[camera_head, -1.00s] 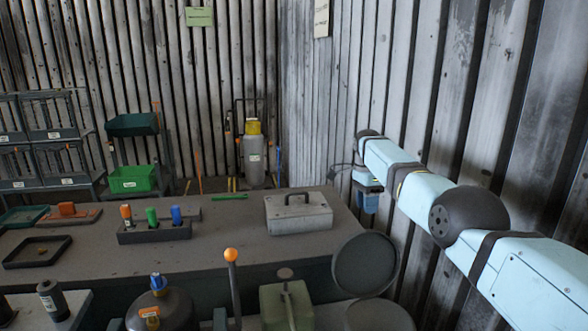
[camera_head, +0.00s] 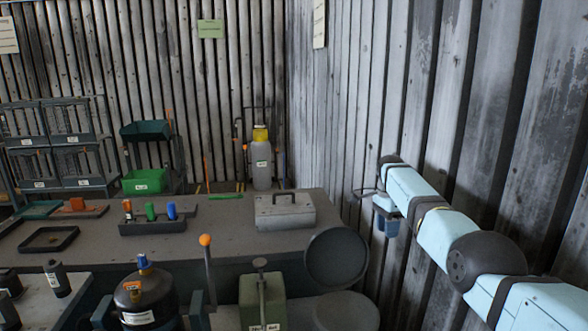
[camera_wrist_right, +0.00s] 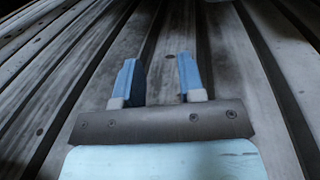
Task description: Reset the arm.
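My right arm reaches in from the right edge in the head view, beside the corrugated wall. Its gripper (camera_head: 386,227) is at the far end, past the grey toolbox and apart from it. In the right wrist view the two blue fingers of this gripper (camera_wrist_right: 157,62) stand apart with nothing between them, facing the ribbed metal wall. My left gripper does not show in the head view.
A grey toolbox (camera_head: 284,213) stands on the dark bench (camera_head: 215,240). Nearer are a black round housing (camera_head: 145,300), an orange-knobbed lever (camera_head: 206,242), a green block (camera_head: 262,297) and a dark disc (camera_head: 336,257). The corrugated wall (camera_head: 455,120) runs close along the right arm.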

